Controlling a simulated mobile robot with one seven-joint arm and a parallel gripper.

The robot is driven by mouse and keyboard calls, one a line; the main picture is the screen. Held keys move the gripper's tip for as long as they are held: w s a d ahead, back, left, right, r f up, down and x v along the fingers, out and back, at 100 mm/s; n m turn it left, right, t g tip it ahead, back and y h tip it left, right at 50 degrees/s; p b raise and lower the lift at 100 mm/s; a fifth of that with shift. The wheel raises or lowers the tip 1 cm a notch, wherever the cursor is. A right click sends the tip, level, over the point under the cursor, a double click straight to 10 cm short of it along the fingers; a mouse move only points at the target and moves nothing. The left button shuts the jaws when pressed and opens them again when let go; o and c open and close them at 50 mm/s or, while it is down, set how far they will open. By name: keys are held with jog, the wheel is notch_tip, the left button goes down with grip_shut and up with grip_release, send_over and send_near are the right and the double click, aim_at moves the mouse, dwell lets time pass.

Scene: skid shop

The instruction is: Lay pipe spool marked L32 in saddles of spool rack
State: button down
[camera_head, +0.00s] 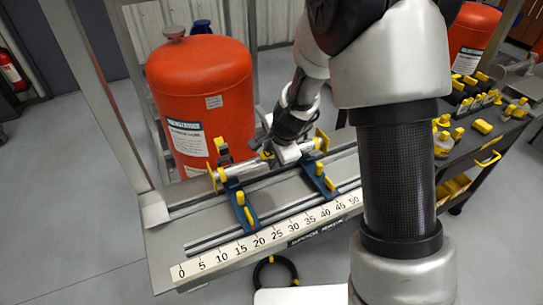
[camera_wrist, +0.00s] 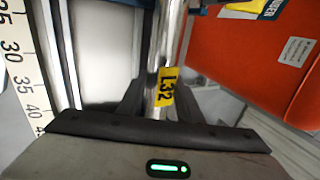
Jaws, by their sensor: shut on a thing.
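The pipe spool marked L32 (camera_head: 258,169) is a silver pipe with yellow ends, lying lengthwise along the back of the spool rack (camera_head: 215,222). Its yellow L32 tag (camera_wrist: 165,87) shows between my fingers in the wrist view. My gripper (camera_head: 284,152) is shut on the spool near its middle; in the wrist view the fingers (camera_wrist: 160,103) stand on both sides of the pipe. Two blue saddles with yellow posts, a left one (camera_head: 241,208) and a right one (camera_head: 319,180), cross the rack. The spool is at their back ends; I cannot tell whether it rests in them.
A ruler strip (camera_head: 262,238) runs along the rack's front edge. A red tank (camera_head: 202,95) stands close behind the rack. A dark cart (camera_head: 485,145) with several yellow parts is at right. A black ring (camera_head: 275,272) lies below the rack. Floor at left is clear.

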jog(key=shift+f+b, duration=0.4)
jog(key=shift+b, duration=0.05)
jog(key=shift+f+b, duration=0.5)
dwell(0.5)
jog(key=c, duration=1.2)
grip_release()
jog(key=shift+f, duration=0.1)
jog(key=shift+c, duration=0.7)
notch_tip(320, 180, up, 8)
jog(key=p, duration=0.7)
jog(key=shift+p, duration=0.3)
